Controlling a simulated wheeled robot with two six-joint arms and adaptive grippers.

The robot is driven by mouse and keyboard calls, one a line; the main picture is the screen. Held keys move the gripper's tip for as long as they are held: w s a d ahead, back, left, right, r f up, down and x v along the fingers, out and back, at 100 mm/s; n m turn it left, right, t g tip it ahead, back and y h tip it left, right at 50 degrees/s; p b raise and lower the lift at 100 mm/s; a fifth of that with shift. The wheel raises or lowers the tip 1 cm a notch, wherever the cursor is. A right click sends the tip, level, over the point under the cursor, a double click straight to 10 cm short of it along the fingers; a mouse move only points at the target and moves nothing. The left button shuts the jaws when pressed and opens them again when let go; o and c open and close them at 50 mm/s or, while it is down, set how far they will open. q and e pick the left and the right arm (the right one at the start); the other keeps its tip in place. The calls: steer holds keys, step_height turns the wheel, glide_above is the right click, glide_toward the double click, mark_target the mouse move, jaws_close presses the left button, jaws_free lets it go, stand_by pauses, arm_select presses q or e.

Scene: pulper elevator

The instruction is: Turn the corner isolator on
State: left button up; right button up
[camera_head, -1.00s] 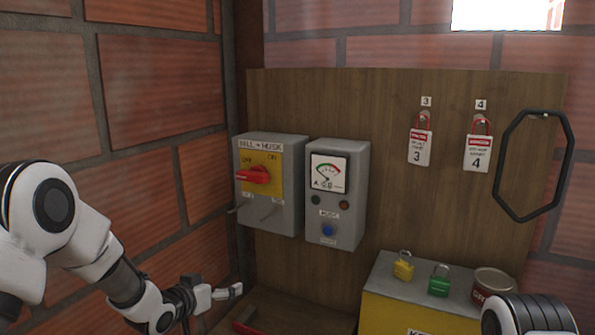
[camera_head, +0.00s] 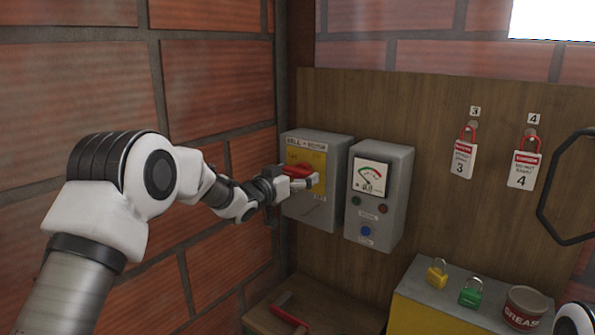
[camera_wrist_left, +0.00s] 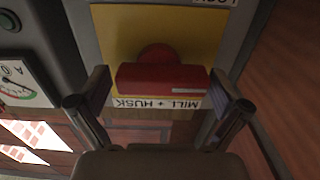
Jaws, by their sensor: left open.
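The corner isolator (camera_head: 338,190) is a grey box with a yellow plate on the wooden board by the brick corner. Its red handle (camera_wrist_left: 162,78) lies across the wrist picture, which shows the MILL + HUSK label upside down. In the head view the red handle (camera_head: 296,171) is partly hidden by my left gripper (camera_head: 300,182). That gripper is open in front of the box, with one finger at each end of the handle in the wrist view. I cannot tell whether the fingers touch it. My right gripper is out of view.
A grey meter box (camera_head: 398,200) with a dial and buttons stands close to the right of the isolator. Yellow (camera_head: 437,273) and green (camera_head: 471,292) padlocks and a grease tin (camera_head: 524,307) sit on a yellow box.

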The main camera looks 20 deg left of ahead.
arm_select(q)
steer(key=shift+a, duration=0.15)
steer(key=c, duration=0.9)
steer(key=m+b, duration=0.2)
steer(key=shift+f+b, duration=0.15)
steer(key=shift+b, duration=0.2)
steer(key=m+b, duration=0.8)
steer(key=m, duration=0.1)
steer(key=m+b, duration=0.2)
steer(key=shift+r+m, duration=0.2)
steer(key=shift+m, duration=0.2)
steer(key=shift+d+r+m+b, duration=0.1)
steer(key=shift+m+b, duration=0.65)
steer(key=shift+m, duration=0.3)
steer(key=shift+d+r+m+b, duration=0.1)
steer(key=shift+m+b, duration=0.6)
steer(key=shift+m, duration=0.35)
